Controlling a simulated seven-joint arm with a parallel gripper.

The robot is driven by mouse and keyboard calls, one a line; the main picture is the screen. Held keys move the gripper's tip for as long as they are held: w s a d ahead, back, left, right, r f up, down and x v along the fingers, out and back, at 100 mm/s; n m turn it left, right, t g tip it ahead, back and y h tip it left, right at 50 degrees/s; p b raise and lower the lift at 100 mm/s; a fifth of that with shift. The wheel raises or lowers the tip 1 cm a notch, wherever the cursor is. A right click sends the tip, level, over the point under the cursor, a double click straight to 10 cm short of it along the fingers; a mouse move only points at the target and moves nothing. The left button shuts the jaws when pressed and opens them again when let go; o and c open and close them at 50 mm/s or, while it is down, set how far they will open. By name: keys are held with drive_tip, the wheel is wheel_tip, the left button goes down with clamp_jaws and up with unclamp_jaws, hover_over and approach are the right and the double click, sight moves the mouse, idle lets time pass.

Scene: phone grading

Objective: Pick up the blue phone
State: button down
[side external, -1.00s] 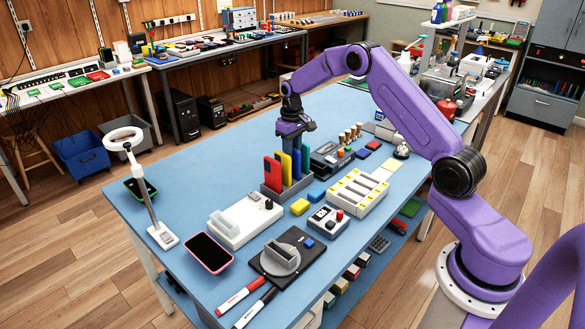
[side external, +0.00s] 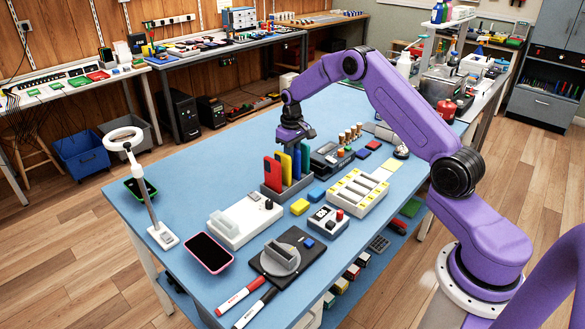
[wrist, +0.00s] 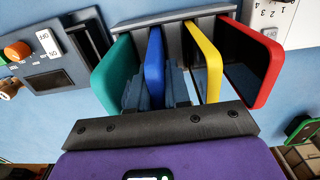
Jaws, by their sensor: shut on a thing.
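The blue phone (wrist: 155,68) stands upright in a slot of the dark grey rack (wrist: 190,28), between a green phone (wrist: 116,76) and a yellow phone (wrist: 205,55). A red phone (wrist: 250,60) stands at the other end. In the side view the blue phone (side external: 297,164) shows only as a narrow strip among the others in the rack (side external: 283,192). My gripper (side external: 296,150) is low over the rack. In the wrist view my gripper (wrist: 157,92) is shut on the blue phone, a finger on each side. The lower part of the phone is hidden in the rack.
The green and yellow phones stand close to my fingers. A white device (side external: 240,222) and a black boxy device (side external: 330,158) flank the rack. A pink-edged phone (side external: 209,252) lies at the table's left. The blue tabletop (side external: 215,175) behind the rack is clear.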

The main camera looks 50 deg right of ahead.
drive_tip(key=shift+r, duration=2.3)
